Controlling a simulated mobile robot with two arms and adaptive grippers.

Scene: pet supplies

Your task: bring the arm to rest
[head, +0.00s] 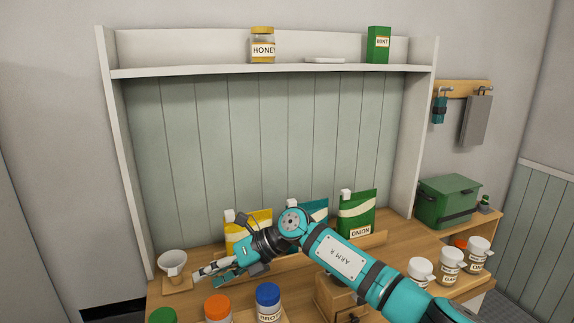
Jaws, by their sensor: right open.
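My right arm comes in from the lower right and reaches left across the wooden counter (400,243). Its gripper (207,273) is at the arm's left end, open, with nothing seen between its fingers. It shows above the counter, just right of a white cup-like vessel (173,262) on a small wooden stand. Whether it touches the counter cannot be told. My left gripper is not in view.
Yellow (236,226), teal (318,207) and green (357,212) bags stand behind the arm. Jars with orange (217,306) and blue (268,297) lids stand in front. White canisters (450,264) and a green box (447,200) are right. A shelf (200,70) spans above.

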